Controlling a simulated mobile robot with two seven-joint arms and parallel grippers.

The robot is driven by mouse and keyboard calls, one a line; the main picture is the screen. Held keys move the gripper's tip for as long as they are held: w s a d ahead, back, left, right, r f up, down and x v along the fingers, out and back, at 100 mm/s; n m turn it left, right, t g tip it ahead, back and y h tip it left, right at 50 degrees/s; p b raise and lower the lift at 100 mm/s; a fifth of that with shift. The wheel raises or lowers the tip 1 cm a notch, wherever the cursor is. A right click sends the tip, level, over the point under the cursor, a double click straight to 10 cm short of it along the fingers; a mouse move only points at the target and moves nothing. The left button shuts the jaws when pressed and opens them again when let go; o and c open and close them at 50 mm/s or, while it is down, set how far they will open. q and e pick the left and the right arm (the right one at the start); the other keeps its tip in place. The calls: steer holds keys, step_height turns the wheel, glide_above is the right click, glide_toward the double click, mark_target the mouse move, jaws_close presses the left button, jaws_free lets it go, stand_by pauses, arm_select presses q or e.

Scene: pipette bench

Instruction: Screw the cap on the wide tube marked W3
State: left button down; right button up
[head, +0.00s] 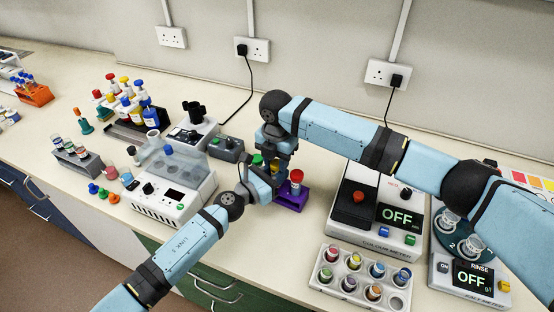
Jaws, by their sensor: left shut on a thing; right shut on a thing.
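A purple rack (290,203) stands near the middle of the bench and holds a red-topped tube (296,178). My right gripper (274,163) points down over the left part of the rack, shut on what seems to be the cap, mostly hidden by the fingers. My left gripper (268,184) reaches in from the front left, lower down and close beneath the right one, shut on what seems to be the wide tube. The W3 mark cannot be read, and whether cap and tube touch is hidden.
A white machine with a clear lid (172,188) stands close on the left. Bare bench lies in front of the purple rack.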

steer(key=shift+f, duration=0.4)
arm_select(q)
steer(key=shift+s+d+r, duration=0.15)
steer(key=shift+s+r, duration=0.05)
arm_select(e)
steer(key=shift+s+d+f, duration=0.1)
steer(key=shift+f, duration=0.4)
stand_by(0.3)
steer(key=o, duration=0.6)
steer(key=shift+c, duration=0.2)
arm_select(q)
steer(key=shift+w+r, duration=0.1)
steer(key=shift+r, duration=0.05)
arm_select(e)
steer(key=shift+d, duration=0.15)
arm_select(q)
steer(key=shift+w+f, duration=0.15)
steer(key=shift+f, duration=0.1)
arm_select(e)
steer(key=r, duration=0.3)
steer(key=shift+w+r, duration=0.2)
steer(key=shift+r, duration=0.2)
arm_select(q)
steer(key=shift+a, duration=0.2)
arm_select(e)
steer(key=shift+s+a+r, duration=0.1)
steer(key=shift+a+r, duration=0.15)
steer(key=shift+r, duration=0.1)
